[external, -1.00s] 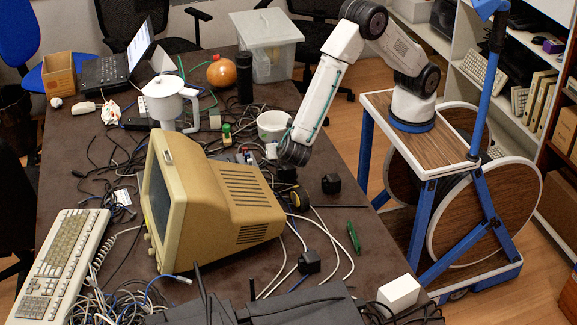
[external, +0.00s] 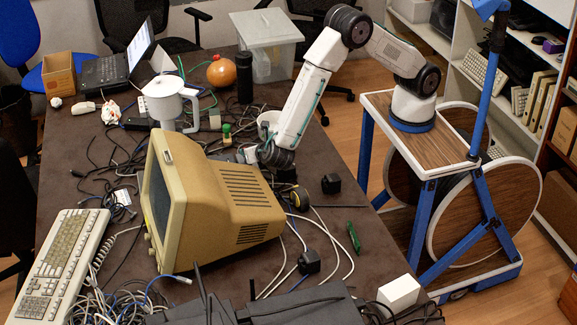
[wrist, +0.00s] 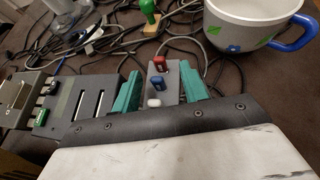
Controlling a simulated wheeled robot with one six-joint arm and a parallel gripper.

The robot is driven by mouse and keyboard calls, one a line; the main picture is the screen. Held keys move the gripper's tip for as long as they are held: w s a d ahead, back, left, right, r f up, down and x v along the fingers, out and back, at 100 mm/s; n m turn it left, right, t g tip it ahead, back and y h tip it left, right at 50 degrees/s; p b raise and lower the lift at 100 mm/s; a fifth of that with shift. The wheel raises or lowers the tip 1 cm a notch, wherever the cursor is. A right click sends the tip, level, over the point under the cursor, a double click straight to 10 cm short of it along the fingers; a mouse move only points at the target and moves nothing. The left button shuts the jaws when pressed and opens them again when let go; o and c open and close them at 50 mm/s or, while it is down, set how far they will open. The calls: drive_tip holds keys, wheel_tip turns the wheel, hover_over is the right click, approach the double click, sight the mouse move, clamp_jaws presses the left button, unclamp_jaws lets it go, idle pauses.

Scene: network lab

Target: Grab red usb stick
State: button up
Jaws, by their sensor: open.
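The red usb stick (wrist: 159,63) stands upright in a small grey holder (wrist: 167,85) in the wrist view. A blue stick (wrist: 157,83) and a white stick (wrist: 154,102) stand in the same holder, nearer to me. My gripper (wrist: 162,86) is open, with one teal finger on each side of the holder, and nothing is gripped. How high the fingertips are above the holder is hard to tell. In the external view my gripper (external: 276,156) is low behind the beige monitor (external: 225,195); the red stick cannot be made out there.
A white cup (wrist: 250,22) with a blue handle is right of the holder. A green-handled stamp (wrist: 149,12) is behind it. Grey boxes with slots (wrist: 88,102) are to the left. Loose cables lie around. A black adapter (external: 331,184) is on the table's right.

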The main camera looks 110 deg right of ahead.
drive_tip(key=x, duration=0.5)
drive_tip(key=shift+a+r, duration=0.1)
clamp_jaws()
